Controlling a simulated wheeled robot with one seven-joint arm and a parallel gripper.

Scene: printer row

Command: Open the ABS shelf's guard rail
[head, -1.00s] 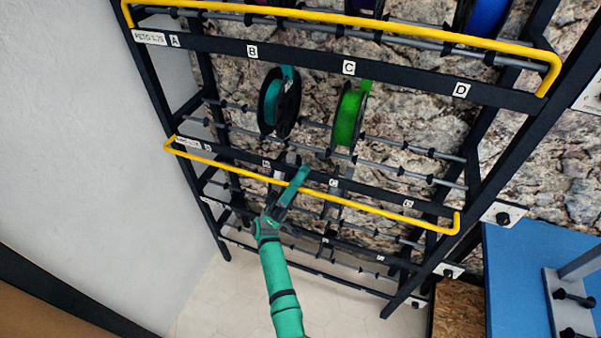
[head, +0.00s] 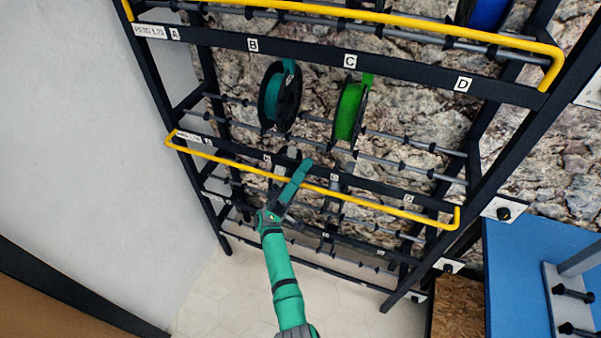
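The second shelf down has a dark front beam with a small label plate (head: 188,137) at its left end, too blurred to read. A yellow guard rail (head: 385,208) runs along this shelf, just in front of and slightly below the beam in the picture. My gripper (head: 297,168) is at the middle of this rail, its green finger crossing over the rail. The fingers hide a short stretch of rail, so I cannot tell whether they close on it. A teal spool (head: 280,98) and a green spool (head: 349,112) sit on the rods above this beam.
The top shelf, labelled PETG 1.75, has its own yellow rail (head: 400,25) above its beam. A blue surface (head: 525,260) with metal fittings stands at the right. A pale wall (head: 75,150) is close on the left. Lower shelf bars and tiled floor lie below.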

